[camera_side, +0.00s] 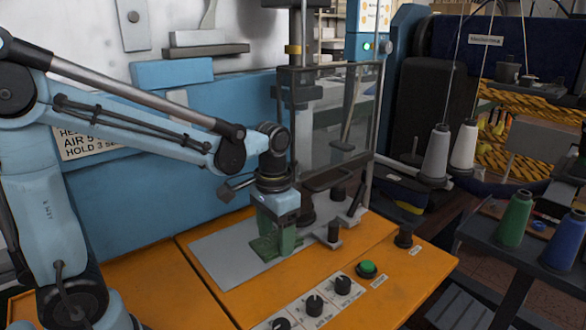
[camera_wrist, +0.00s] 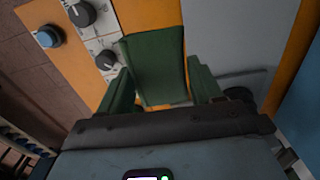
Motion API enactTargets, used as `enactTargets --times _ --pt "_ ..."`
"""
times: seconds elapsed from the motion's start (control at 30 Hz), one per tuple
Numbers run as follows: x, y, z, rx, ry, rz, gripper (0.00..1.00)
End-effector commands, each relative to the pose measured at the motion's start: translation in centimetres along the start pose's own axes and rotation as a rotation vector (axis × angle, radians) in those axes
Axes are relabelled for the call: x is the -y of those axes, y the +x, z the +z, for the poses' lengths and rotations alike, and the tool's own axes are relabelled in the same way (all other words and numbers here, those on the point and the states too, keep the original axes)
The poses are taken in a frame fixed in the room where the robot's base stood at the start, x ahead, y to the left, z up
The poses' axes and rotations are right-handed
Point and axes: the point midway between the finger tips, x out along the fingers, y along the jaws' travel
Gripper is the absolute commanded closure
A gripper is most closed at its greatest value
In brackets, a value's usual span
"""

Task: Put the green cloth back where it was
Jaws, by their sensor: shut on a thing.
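The green cloth (camera_side: 263,246) is at the lower end of my gripper (camera_side: 277,240), over the grey plate (camera_side: 217,265) in the side view. In the wrist view the cloth (camera_wrist: 157,62) is a dark green, roughly rectangular piece between the two green fingers of my gripper (camera_wrist: 160,78). My gripper is shut on it and points down. Cloth and fingers are nearly the same green, so their border is hard to see in the side view. I cannot tell whether the cloth touches the plate.
The orange bench top (camera_side: 150,285) carries a strip of black knobs (camera_side: 313,305) and a green button (camera_side: 367,268) in front. A clear guard (camera_side: 328,115) in a dark frame stands behind my gripper. Thread cones (camera_side: 513,218) stand at the right. The plate's left part is clear.

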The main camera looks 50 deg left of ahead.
Motion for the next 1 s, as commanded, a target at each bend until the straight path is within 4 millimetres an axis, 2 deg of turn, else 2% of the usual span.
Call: enactTargets --times 0.03,0.2,0.4,0.7,0.8,1.0 --pt "-1.9 -0.6 -0.4 0.0 0.085 0.0 0.68" --pt "-8.2 -3.9 -2.1 0.0 0.348 0.0 0.68" --pt "-14.0 -9.2 -3.6 0.0 0.51 0.0 0.68" --pt "-19.9 -17.0 -3.5 0.0 0.599 0.0 0.68" --pt "-21.2 -19.0 -3.0 0.0 0.607 0.0 0.68" --pt "-22.9 -21.7 -2.0 0.0 0.607 0.0 0.68"
